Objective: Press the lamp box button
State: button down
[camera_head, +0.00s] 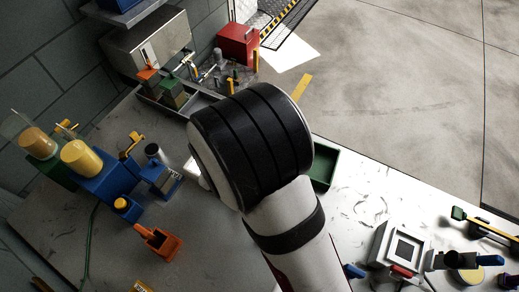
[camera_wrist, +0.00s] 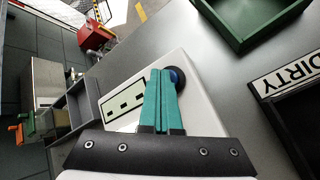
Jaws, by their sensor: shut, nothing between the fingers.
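A white box (camera_wrist: 190,110) with a pale label plate (camera_wrist: 122,106) carrying dark slots lies under my gripper in the wrist view; I take it for the lamp box. A round dark-blue button (camera_wrist: 178,77) is on its top near the far end. My gripper (camera_wrist: 161,72) has teal fingers, shut together and empty. Their tips overlap the left side of the button in this view, and part of it is hidden. I cannot tell whether they touch it. In the head view my arm hides the gripper and most of the box.
A green bin (camera_wrist: 262,32) and a dark bin with a "DIRTY" sign (camera_wrist: 290,74) stand to the right in the wrist view. A grey tray (camera_wrist: 78,122) is on the left.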

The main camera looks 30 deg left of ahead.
jog(key=shift+r, duration=0.95)
jog(key=shift+r, duration=2.5)
